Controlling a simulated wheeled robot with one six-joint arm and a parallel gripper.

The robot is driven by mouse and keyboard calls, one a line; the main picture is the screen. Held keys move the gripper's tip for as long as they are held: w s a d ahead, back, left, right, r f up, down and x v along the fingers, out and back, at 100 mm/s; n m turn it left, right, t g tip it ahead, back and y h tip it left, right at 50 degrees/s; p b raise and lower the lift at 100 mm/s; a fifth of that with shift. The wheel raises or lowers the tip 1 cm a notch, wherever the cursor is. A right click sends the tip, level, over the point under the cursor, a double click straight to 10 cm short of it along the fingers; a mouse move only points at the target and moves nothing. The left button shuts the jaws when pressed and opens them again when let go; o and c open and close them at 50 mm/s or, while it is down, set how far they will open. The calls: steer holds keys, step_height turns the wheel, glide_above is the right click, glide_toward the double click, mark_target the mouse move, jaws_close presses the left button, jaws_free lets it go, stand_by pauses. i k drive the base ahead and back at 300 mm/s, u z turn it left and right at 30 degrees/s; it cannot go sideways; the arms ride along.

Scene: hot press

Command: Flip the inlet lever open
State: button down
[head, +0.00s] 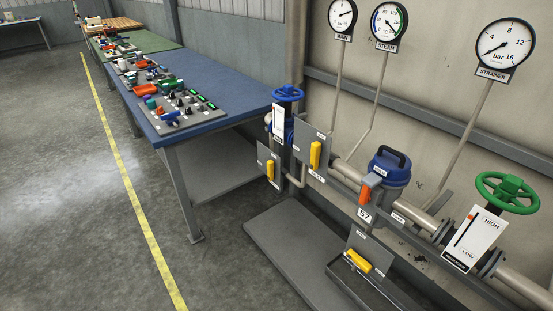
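Several levers sit along the pipe in the head view. One yellow lever (315,155) stands upright on a grey plate (303,137) right of the blue handwheel. A second yellow lever (270,170) stands upright on a lower plate to its left. A third yellow lever (358,261) lies slanted on a plate low at the front. An orange lever (366,194) hangs near the blue-topped strainer body. My gripper is not in view.
A blue handwheel (288,93) and a green handwheel (507,191) stand on the pipe. Gauges marked MAIN (342,16), STEAM (388,22) and STRAINER (503,44) hang above. A blue-topped table (222,85) stands left. A low grey platform (287,252) lies in front. The left floor is clear.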

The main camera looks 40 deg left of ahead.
mark_target(316, 147)
steer(key=u, duration=2.6)
steer(key=k, duration=0.85)
steer(key=z, duration=1)
steer(key=i, duration=1.1)
steer(key=z, duration=0.1)
